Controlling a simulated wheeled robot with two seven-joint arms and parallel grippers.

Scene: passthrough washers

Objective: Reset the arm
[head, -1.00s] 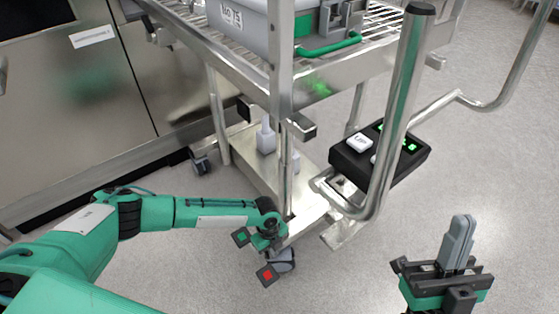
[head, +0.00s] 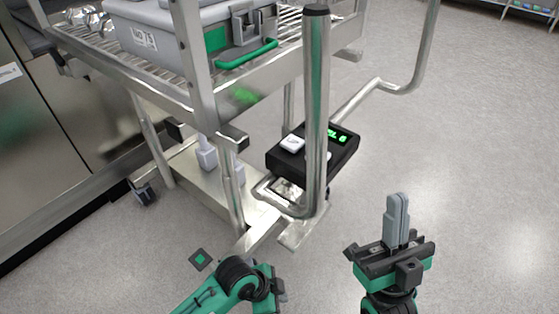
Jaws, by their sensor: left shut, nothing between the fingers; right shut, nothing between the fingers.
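My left arm (head: 205,298) comes in from the bottom, green with dark joints, bent below the cart. My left gripper (head: 277,288) is at the bottom centre, largely hidden behind its own wrist. Its fingertips cannot be made out, and nothing is seen held in it. My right gripper (head: 397,220) points up at the lower right. Its grey fingers are together and empty, above the open floor and right of the cart's handle.
A steel cart (head: 235,122) carries a grey case (head: 170,45) on its upper shelf. A black box with a lit green display (head: 312,152) sits by the cart's upright handle (head: 317,110). Steel cabinets (head: 60,130) stand at the left. Floor (head: 480,180) at the right is clear.

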